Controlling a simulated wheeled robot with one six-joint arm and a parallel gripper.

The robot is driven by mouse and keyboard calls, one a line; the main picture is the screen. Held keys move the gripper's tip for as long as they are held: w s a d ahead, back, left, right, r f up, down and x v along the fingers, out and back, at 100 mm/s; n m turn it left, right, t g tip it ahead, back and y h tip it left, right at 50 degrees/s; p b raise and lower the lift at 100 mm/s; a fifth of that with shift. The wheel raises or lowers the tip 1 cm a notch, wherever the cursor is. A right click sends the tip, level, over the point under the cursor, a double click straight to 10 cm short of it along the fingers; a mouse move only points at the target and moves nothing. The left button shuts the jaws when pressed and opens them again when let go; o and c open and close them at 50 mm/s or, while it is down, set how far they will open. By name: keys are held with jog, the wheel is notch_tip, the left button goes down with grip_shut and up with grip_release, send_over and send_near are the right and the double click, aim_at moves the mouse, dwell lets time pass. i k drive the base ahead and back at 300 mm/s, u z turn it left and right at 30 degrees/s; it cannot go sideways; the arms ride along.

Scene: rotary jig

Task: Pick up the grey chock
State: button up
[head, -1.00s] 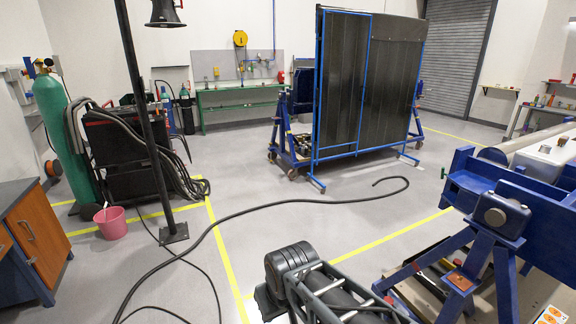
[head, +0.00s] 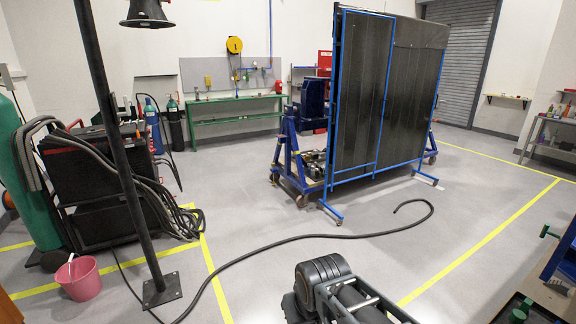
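I cannot make out a grey chock in the head view. My arm shows at the bottom centre, with a dark grey rounded joint and a link running off the lower edge. My gripper's fingers are not visible. A blue rotary jig frame (head: 562,250) is cut off at the right edge. Another blue wheeled frame (head: 290,155) stands behind the dark screen, with dark parts on its base too small to tell apart.
A dark welding screen (head: 365,100) with blue posts stands ahead. A black hose (head: 300,238) snakes over the floor. A black post (head: 120,170), a pink bucket (head: 78,278) and a black cabinet (head: 95,180) stand left. Open floor (head: 470,200) lies right of the screen.

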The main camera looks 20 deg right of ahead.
aim_at(560, 287)
jog(key=z, duration=0.3)
jog(key=i, duration=1.95)
jog(key=z, duration=1.2)
jog(key=i, duration=0.95)
jog(key=z, duration=1.65)
jog(key=i, duration=2.6)
jog(key=u, duration=0.35)
jog(key=i, duration=0.65)
jog(key=u, duration=0.1)
